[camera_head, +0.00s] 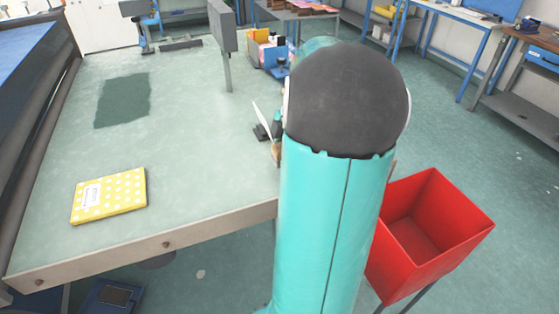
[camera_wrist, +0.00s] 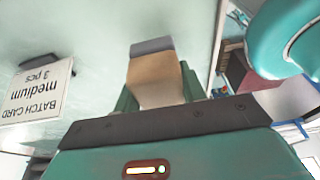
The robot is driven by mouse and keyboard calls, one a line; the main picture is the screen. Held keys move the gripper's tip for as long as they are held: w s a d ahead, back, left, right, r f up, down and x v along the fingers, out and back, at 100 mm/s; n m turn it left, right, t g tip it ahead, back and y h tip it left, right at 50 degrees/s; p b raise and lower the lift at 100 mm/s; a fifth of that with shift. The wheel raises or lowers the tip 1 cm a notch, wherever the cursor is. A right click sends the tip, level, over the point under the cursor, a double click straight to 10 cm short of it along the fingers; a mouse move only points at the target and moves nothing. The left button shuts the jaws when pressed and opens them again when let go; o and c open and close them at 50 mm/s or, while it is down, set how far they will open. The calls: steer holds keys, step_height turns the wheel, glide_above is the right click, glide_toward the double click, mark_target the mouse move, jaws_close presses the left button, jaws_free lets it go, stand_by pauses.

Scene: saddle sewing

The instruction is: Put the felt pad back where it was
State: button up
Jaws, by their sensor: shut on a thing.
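My gripper (camera_wrist: 158,92) is shut on a tan piece with a grey end (camera_wrist: 152,66), which sits between its two green fingers. Whether this piece is the felt pad I cannot tell. In the head view the gripper is mostly hidden behind my arm, at the right edge of the table (camera_head: 190,130); a bit of tan (camera_head: 276,153) shows there. A flat dark green rectangle (camera_head: 123,100) lies on the table at the back left, apart from the gripper. It may be a pad or a darker mark; I cannot tell which.
A yellow dotted booklet (camera_head: 108,196) lies at the table's front left. A white batch card (camera_wrist: 36,92) stands close to the gripper. A grey post with a panel (camera_head: 223,30) rises at the back. A red bin (camera_head: 435,225) stands right of the table. The table's middle is clear.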

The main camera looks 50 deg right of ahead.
steer(key=shift+w+d+f, duration=0.1)
steer(key=shift+d+f, duration=0.1)
steer(key=shift+f, duration=0.1)
step_height(320, 180, down, 2)
steer(key=shift+f, duration=0.55)
steer(key=shift+f, duration=0.35)
